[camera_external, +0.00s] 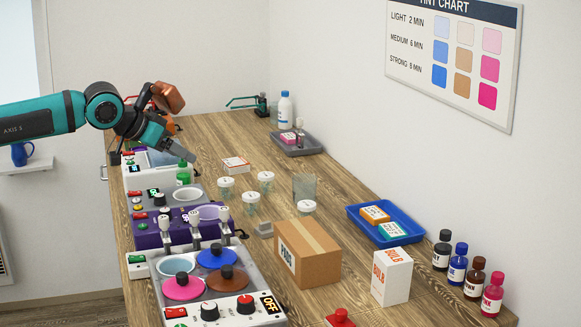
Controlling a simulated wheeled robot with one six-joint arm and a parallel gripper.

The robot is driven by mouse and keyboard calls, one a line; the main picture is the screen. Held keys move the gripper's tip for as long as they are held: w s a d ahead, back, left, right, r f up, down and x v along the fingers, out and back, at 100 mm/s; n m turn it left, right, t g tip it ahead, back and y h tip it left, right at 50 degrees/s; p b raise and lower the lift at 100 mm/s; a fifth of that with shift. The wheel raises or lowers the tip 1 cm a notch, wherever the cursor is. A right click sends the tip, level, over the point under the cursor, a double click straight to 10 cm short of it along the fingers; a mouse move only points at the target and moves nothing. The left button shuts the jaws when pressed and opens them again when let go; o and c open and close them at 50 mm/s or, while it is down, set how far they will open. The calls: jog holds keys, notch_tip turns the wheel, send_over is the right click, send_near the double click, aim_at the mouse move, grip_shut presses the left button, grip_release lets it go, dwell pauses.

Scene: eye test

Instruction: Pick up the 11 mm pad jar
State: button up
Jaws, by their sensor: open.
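Several small clear jars with white lids stand on the wooden bench right of the machines: a left jar (226,189), a back jar (265,182), a front jar (252,203) and a right jar (306,208). Their lid marks are too small to read, so I cannot tell which is the 11 mm pad jar. My gripper (188,156) is open, above the machines and up and left of the jars. It is apart from every jar, and its fingers are hard to make out.
A green-capped bottle (183,173) stands below my gripper. A clear upright container (304,187) stands close behind the right jar. A small box (236,164) lies behind the jars. A cardboard box (307,252) and a blue tray (363,226) are nearer the front and right.

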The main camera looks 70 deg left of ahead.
jog(key=w+a+f+n+g, duration=0.25)
jog(key=w+a, duration=0.25)
jog(key=w, duration=0.3)
jog(key=n+g, duration=0.1)
jog(key=g, duration=0.3)
send_near(250, 196)
jog(key=shift+y, duration=0.4)
jog(key=x, duration=0.7)
jog(key=shift+s+f, duration=0.1)
jog(key=shift+f, duration=0.05)
jog(key=shift+d+x, duration=0.15)
jog(key=shift+x, duration=1.2)
jog(key=shift+d+x, duration=0.1)
jog(key=shift+x, duration=1.2)
jog(key=c, duration=1.1)
jog(key=shift+o, duration=0.2)
